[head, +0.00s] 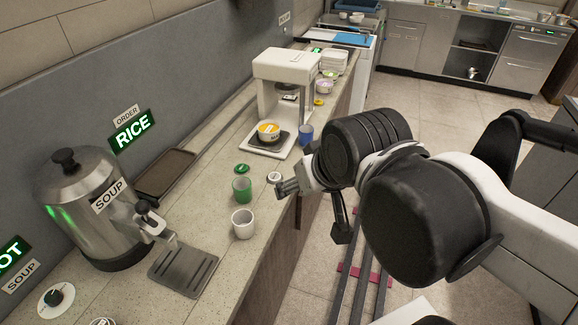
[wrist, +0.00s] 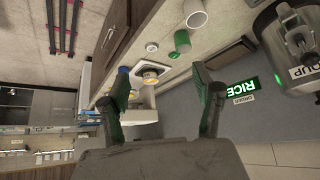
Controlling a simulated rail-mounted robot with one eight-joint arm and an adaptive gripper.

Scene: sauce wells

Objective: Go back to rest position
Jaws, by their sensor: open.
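My gripper (head: 308,208) is in the air beside the counter's front edge in the head view. In the wrist view my gripper (wrist: 160,88) has its two dark fingers well apart, with nothing held between them. The wrist view is upside down. A green cup (head: 242,190) and a white cup (head: 243,224) stand on the counter to the left of my gripper. Both cups, the green one (wrist: 182,42) and the white one (wrist: 195,15), also show in the wrist view. Nothing visible touches my gripper.
A silver soup urn (head: 92,205) and a drip tray (head: 184,268) are at the near left. A brown tray (head: 166,173) lies by the wall. A white dispenser (head: 287,69) holds a yellow-topped bowl (head: 268,131), with a blue cup (head: 305,134) beside it. The aisle floor is open.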

